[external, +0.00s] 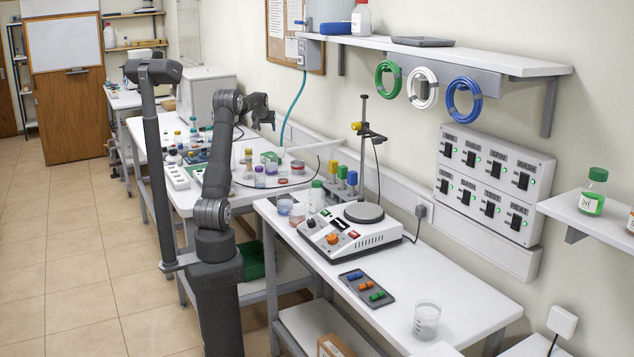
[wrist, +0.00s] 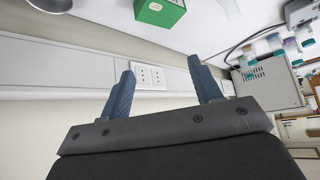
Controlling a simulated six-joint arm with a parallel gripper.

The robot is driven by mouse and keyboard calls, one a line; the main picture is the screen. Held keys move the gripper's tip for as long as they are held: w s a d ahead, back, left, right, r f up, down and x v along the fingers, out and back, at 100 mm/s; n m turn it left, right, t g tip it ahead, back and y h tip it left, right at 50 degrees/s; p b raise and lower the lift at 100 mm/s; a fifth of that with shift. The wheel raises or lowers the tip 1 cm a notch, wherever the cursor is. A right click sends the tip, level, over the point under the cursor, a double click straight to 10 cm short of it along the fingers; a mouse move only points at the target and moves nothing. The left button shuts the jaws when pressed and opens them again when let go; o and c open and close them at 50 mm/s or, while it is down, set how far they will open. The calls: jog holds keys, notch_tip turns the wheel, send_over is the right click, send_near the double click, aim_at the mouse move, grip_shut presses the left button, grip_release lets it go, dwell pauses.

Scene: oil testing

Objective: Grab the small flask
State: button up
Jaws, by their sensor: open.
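Several small bottles and jars (external: 260,176) stand on the far white table, below my gripper. I cannot tell which of them is the small flask, as they are too small and crowded. My gripper (external: 268,119) is raised in the air near the wall, above the back of that table. In the wrist view, its two blue fingers (wrist: 163,88) are wide apart with nothing between them. Several small vessels (wrist: 275,50) show at the right of the wrist view, away from the fingers. Part of a green box (wrist: 160,12) is at the top.
A hotplate device (external: 350,235) and a clear beaker (external: 427,320) stand on the near table. A stand rod (external: 363,140) rises behind the hotplate. A wall shelf (external: 460,55) overhangs on the right. A wall socket (wrist: 150,77) lies beyond the fingers.

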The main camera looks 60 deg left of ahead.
aim_at(245, 147)
jog(key=s+a+f+n+g, duration=0.2)
jog(key=s+a+f+n, duration=0.1)
jog(key=s+a, duration=0.6)
jog(key=x, duration=1.2)
jog(key=shift+w+a+r, duration=0.25)
jog(key=shift+w+a, duration=0.1)
jog(key=shift+a, duration=0.05)
jog(key=shift+s+x, duration=0.15)
jog(key=shift+x, duration=1.35)
jog(key=shift+s+x, duration=0.15)
jog(key=shift+x, duration=1.35)
jog(key=shift+a+r, duration=0.1)
jog(key=shift+a, duration=0.05)
grip_shut()
